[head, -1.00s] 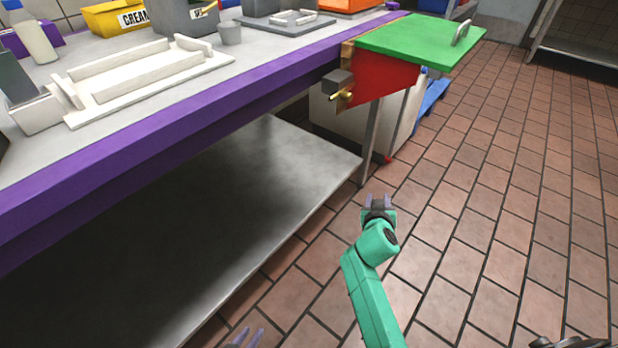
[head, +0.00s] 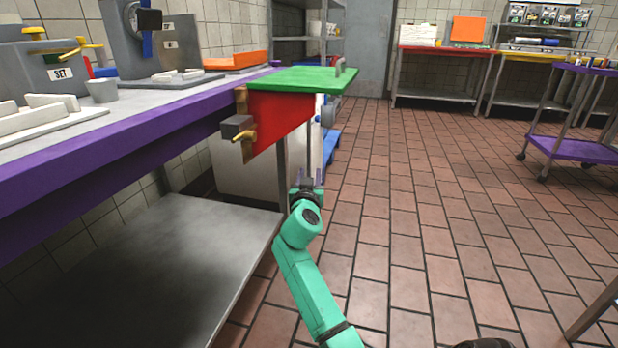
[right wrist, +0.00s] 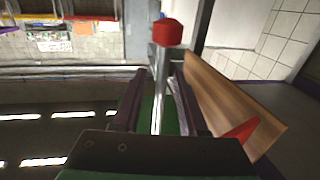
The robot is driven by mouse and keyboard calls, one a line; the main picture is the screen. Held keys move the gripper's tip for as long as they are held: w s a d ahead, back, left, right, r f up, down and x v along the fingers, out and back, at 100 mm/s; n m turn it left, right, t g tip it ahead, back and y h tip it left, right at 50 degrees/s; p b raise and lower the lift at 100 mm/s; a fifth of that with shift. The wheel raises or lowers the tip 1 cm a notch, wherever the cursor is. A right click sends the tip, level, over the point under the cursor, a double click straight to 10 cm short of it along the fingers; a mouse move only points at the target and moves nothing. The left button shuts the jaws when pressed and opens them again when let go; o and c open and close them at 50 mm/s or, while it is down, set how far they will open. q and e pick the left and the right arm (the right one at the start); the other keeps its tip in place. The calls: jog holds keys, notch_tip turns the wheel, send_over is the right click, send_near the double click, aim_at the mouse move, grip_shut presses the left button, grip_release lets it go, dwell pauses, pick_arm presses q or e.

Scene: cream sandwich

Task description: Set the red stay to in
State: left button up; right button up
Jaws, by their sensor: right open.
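A hinged green leaf (head: 300,78) extends level from the end of the purple-edged counter, with a red panel (head: 280,120) below it. In the right wrist view a metal rod with a red end (right wrist: 167,33) stands between my fingers; I take it for the red stay. A red piece (right wrist: 240,131) also shows beside a wooden board (right wrist: 228,95). My right gripper (head: 306,181) is low under the leaf's outer part. It also shows in the right wrist view (right wrist: 158,88), open around the rod; contact cannot be told. My left gripper is out of view.
A grey block with a brass-coloured lever (head: 243,136) sits at the counter corner. A metal lower shelf (head: 170,265) lies left of my right arm. The tiled floor (head: 430,220) to the right is open, with a purple cart (head: 575,148) farther off.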

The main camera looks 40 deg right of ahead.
jog(key=shift+w+d, duration=0.25)
jog(key=shift+d, duration=0.05)
grip_shut()
dwell(1.2)
